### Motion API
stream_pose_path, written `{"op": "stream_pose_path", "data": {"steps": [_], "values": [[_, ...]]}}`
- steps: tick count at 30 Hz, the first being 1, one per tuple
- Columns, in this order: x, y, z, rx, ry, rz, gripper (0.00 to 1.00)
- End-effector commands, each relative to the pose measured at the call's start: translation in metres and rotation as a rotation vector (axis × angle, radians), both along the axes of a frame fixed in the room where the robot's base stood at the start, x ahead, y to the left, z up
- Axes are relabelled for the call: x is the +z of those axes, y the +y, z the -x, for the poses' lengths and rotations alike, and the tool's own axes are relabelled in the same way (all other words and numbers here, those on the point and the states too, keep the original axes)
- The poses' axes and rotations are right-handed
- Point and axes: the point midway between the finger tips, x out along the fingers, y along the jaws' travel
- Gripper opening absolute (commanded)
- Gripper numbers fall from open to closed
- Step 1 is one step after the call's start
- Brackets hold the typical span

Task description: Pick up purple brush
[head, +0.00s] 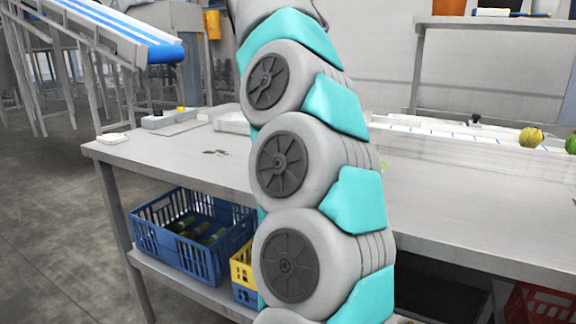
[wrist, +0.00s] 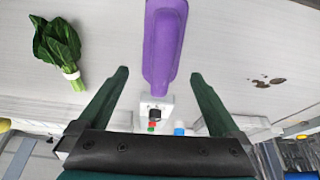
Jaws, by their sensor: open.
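The purple brush (wrist: 165,42) shows at the top middle of the wrist view, lying lengthwise, its upper end cut off by the picture edge. No bristles show. My gripper (wrist: 159,77) is open, with one dark green finger on each side of the brush's near end. I see gaps between the brush and both fingers; the height between them is hard to tell. In the head view my arm fills the middle, and neither the brush nor my gripper shows.
Banded leafy greens (wrist: 60,44) lie left of the brush. A small control box (wrist: 153,112) with a knob and buttons shows below it. Dark spots (wrist: 269,82) mark the tabletop. A blue crate (head: 180,240) and a yellow crate (head: 243,272) stand on the shelf under the table (head: 165,160).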

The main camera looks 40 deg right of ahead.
Motion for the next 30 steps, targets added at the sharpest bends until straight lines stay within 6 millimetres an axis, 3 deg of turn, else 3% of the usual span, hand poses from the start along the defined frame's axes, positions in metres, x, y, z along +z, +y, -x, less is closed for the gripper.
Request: {"op": "stream_pose_path", "data": {"steps": [10,21,30], "values": [[-0.01,-0.004,-0.003,0.003,0.006,-0.002,1.0],[-0.047,-0.021,-0.011,0.003,0.006,-0.001,1.0],[-0.051,-0.022,-0.012,0.002,0.002,0.0,1.0]]}}
